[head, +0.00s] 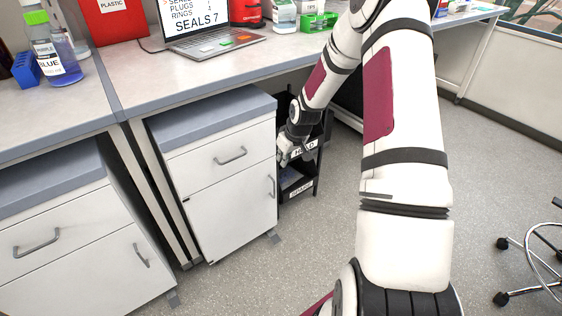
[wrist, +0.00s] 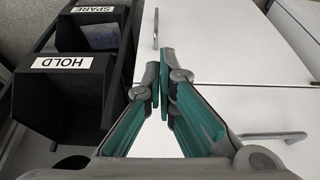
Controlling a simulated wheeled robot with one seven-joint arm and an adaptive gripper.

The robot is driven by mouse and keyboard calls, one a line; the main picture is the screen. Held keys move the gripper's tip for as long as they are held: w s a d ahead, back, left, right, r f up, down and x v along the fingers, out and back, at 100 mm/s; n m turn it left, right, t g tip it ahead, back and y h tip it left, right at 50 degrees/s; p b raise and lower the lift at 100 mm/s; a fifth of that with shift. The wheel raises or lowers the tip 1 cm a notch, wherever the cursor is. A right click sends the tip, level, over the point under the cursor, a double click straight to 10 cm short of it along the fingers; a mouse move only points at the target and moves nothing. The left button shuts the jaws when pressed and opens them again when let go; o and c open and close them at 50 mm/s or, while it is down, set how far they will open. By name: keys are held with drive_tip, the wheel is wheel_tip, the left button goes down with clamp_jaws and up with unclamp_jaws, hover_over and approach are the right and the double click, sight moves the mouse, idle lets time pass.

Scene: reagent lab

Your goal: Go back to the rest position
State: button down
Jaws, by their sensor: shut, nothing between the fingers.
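My gripper (head: 283,156) reaches down beside the right side of the white drawer cabinet (head: 232,215) in the head view, near its front corner. In the wrist view my gripper (wrist: 164,88) is shut, its teal-padded fingers meeting with nothing between them. The fingers point along the white cabinet front (wrist: 222,62), close to a grey handle (wrist: 156,28). I cannot tell whether they touch it.
Black bins labelled HOLD (wrist: 70,92) and SPARE (wrist: 92,27) are left of the gripper in the wrist view. The bench (head: 185,75) overhangs the cabinet and carries a laptop (head: 205,30) and blue bottle (head: 55,50). Open floor (head: 490,190) lies right, with a wheeled chair base (head: 540,262).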

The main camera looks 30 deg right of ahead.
drive_tip(key=shift+s+r, duration=0.15)
drive_tip(key=shift+r, duration=0.1)
drive_tip(key=s+a+r+g+h, duration=0.1)
drive_tip(key=s+a+r, duration=0.35)
drive_tip(key=r, duration=0.35)
drive_tip(key=s+a+r, duration=0.4)
drive_tip(key=s+r, duration=0.2)
drive_tip(key=r, duration=0.2)
drive_tip(key=s+a+r+g+h, duration=0.1)
drive_tip(key=s+a+r, duration=0.35)
drive_tip(key=r, duration=0.35)
drive_tip(key=s+a+r+y, duration=0.1)
drive_tip(key=s+a+r, duration=0.15)
drive_tip(key=s, duration=0.65)
drive_tip(key=s+a+r+m+g, duration=0.1)
drive_tip(key=s+a+r, duration=0.15)
drive_tip(key=s, duration=0.55)
drive_tip(key=s+a+r+y, duration=0.1)
drive_tip(key=s+a, duration=0.3)
drive_tip(key=s, duration=0.5)
wheel_tip(320, 180, up, 20)
drive_tip(key=t+p, duration=0.3)
drive_tip(key=p, duration=1.5)
drive_tip(key=shift+w+p, duration=0.3)
drive_tip(key=shift+r, duration=0.1)
